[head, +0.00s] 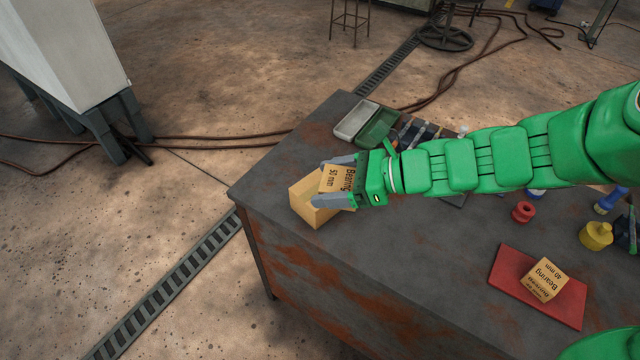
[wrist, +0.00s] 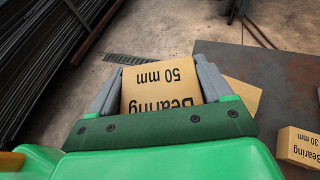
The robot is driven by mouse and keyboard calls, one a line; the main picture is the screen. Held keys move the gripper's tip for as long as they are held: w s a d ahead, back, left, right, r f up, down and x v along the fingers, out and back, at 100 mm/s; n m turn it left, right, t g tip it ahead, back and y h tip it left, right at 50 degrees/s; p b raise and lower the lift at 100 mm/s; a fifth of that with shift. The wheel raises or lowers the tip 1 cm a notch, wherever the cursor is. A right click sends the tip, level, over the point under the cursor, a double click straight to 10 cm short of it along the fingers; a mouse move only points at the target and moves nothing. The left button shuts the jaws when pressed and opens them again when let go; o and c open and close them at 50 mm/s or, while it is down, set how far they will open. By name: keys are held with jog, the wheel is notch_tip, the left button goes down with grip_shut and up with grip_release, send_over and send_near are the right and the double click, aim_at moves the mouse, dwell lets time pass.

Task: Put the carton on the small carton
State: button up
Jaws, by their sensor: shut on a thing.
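My gripper (head: 322,182) is shut on a tan carton marked "Bearing 50 mm" (head: 336,179), one finger on each side. In the wrist view, the held carton (wrist: 158,92) shows its lettering upside down between the fingers. A smaller tan carton marked "Bearing" (head: 547,277) sits on a red mat at the right front of the table. The wrist view shows a carton marked "Bearing 30 mm" (wrist: 300,146) at the right edge. Another plain tan box (head: 312,214) stands below the held carton, partly hidden; I cannot tell whether they touch.
The red mat (head: 508,268) lies on the dark, rust-stained table (head: 400,270). A grey and green tray (head: 357,122) stands at the back. A red ring (head: 523,212) and a yellow part (head: 595,236) stand at right. The table's middle front is clear.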

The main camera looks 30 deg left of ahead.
jog(key=w+a+f, duration=0.4)
jog(key=w+a, duration=0.2)
jog(key=a, duration=0.1)
send_over(316, 185)
jog(key=f, duration=0.5)
jog(key=shift+s+d, duration=0.1)
jog(key=shift+s, duration=0.3)
jog(key=shift+w+a+f, duration=0.25)
jog(key=shift+a+f, duration=0.05)
jog(key=shift+f, duration=1.65)
jog(key=shift+f, duration=0.1)
jog(key=o, duration=1.2)
jog(key=shift+w+d+r, duration=0.15)
jog(key=shift+d+r, duration=0.05)
jog(key=shift+d, duration=0.05)
jog(key=v, duration=1.1)
jog(key=shift+d, duration=0.2)
